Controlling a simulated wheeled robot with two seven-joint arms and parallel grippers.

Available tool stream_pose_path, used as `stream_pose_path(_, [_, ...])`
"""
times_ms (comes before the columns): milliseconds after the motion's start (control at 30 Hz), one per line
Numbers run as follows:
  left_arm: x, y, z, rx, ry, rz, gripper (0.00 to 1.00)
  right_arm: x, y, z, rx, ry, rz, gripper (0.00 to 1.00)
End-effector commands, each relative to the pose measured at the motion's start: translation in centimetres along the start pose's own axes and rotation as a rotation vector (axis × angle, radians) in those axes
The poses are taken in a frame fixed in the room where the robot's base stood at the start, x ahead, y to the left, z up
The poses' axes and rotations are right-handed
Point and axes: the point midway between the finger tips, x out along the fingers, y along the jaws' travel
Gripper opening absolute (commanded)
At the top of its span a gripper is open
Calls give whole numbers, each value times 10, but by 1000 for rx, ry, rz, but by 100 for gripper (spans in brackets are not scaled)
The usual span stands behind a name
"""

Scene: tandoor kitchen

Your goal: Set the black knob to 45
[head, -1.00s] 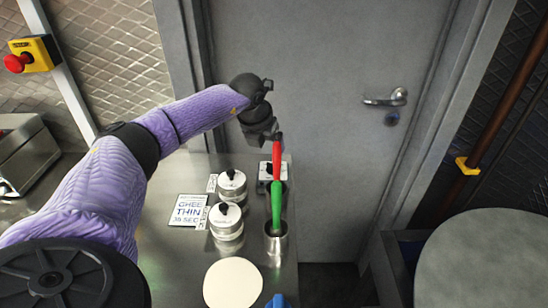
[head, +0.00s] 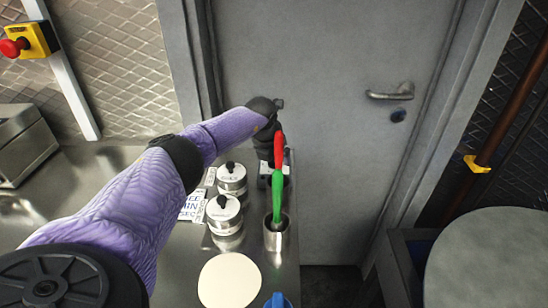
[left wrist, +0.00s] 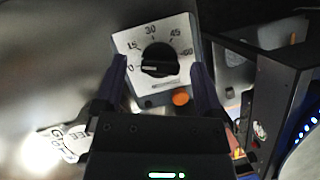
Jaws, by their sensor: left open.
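The black knob (left wrist: 158,60) sits on a pale dial plate (left wrist: 128,40) marked 0, 15, 30, 45 and 60 in the left wrist view. A white mark on the knob lies to its left, near the 0. My left gripper (left wrist: 158,68) is open, with one dark finger on each side of the knob; I cannot tell whether either touches it. In the head view my left gripper (head: 268,148) is above the timer box (head: 264,181) at the counter's back, mostly hiding it. The right gripper is not in view.
A metal cup (head: 276,236) holding red and green-handled tools stands close in front of the timer. Two lidded tins (head: 232,178) stand to its left. A label card (head: 190,208) is partly hidden by my arm.

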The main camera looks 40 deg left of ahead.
Motion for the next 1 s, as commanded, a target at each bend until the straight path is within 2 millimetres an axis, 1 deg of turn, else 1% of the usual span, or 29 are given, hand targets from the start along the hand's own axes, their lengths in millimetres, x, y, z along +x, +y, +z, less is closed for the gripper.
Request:
stream_pose_path(67, [0, 0, 0, 0, 0, 0, 88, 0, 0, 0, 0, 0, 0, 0])
stream_pose_path(100, [0, 0, 0, 0, 0, 0, 80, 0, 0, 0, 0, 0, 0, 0])
stream_pose_path(267, [0, 0, 0, 0, 0, 0, 46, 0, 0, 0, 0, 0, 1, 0])
stream_pose_path(300, [0, 0, 0, 0, 0, 0, 37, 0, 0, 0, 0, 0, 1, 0])
stream_pose_path(367, [0, 0, 0, 0, 0, 0, 25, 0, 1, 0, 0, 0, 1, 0])
stream_pose_path(400, [0, 0, 0, 0, 0, 0, 16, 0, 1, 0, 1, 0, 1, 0])
stream_pose_path(467, [0, 0, 0, 0, 0, 0, 4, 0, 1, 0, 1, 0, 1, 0])
stream_pose_path(500, [0, 0, 0, 0, 1, 0, 0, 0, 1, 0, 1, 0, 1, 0])
stream_pose_path(767, [0, 0, 0, 26, 1, -11, 0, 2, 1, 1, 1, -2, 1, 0])
stream_pose_path(1000, [2, 2, -1, 148, 2, -62, 0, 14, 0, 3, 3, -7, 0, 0])
